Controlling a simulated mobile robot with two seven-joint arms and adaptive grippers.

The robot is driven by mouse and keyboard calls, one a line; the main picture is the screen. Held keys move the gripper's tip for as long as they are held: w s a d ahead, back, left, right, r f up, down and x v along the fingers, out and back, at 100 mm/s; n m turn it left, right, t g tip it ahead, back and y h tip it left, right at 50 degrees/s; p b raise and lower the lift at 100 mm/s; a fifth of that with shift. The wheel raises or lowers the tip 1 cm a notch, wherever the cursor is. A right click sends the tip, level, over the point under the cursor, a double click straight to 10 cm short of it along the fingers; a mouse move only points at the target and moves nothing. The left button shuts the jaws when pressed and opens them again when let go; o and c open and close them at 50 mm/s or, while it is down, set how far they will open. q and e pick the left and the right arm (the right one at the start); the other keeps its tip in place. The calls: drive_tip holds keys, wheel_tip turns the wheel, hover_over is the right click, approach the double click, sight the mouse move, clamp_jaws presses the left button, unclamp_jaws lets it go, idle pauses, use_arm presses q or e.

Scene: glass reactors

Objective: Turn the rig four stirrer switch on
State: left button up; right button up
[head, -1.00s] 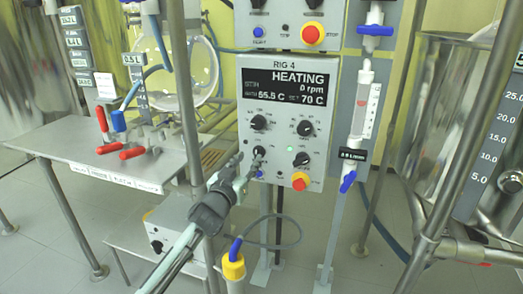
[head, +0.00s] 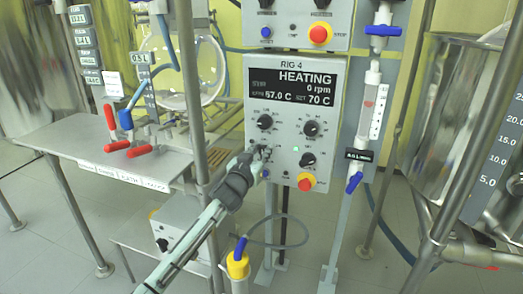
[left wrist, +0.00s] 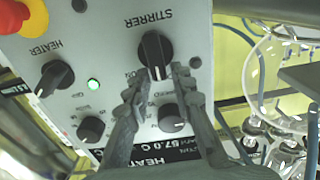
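The grey RIG 4 panel (head: 285,100) reads HEATING, 0 rpm, 57.0 C and set 70 C. The stirrer switch, a black knob (left wrist: 155,50) with a white line, sits under the word STIRRER in the upside-down left wrist view. Its white line runs nearly up and down in that picture. My left gripper (left wrist: 157,73) is open, its fingertips on either side of the knob's near end; I cannot tell whether they touch it. In the head view my left gripper (head: 262,155) covers most of this switch. My right gripper is not in view.
The heater switch (left wrist: 53,77) and a lit green lamp (left wrist: 94,85) are beside the stirrer switch. A red and yellow stop button (head: 306,182) is below. A metal post (head: 190,90) stands left of the panel, a flow meter (head: 369,100) right of it.

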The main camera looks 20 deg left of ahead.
use_arm(q)
drive_tip(key=shift+c, duration=1.2)
clamp_jaws()
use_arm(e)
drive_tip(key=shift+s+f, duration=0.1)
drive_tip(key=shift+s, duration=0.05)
use_arm(q)
drive_tip(key=shift+r, duration=0.1)
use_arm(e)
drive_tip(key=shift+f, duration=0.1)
use_arm(q)
drive_tip(key=shift+m, duration=0.4)
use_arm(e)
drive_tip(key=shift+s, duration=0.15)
use_arm(q)
drive_tip(key=shift+d+f+m+p, duration=0.15)
drive_tip(key=shift+d+m+p, duration=0.15)
drive_tip(key=shift+m, duration=1.55)
drive_tip(key=shift+d+f+m+p, duration=0.15)
drive_tip(key=shift+d+m, duration=0.2)
drive_tip(key=shift+m, duration=1.45)
drive_tip(key=shift+d+f+m+p, duration=0.15)
drive_tip(key=shift+d+m+p, duration=0.15)
drive_tip(key=shift+m, duration=1.55)
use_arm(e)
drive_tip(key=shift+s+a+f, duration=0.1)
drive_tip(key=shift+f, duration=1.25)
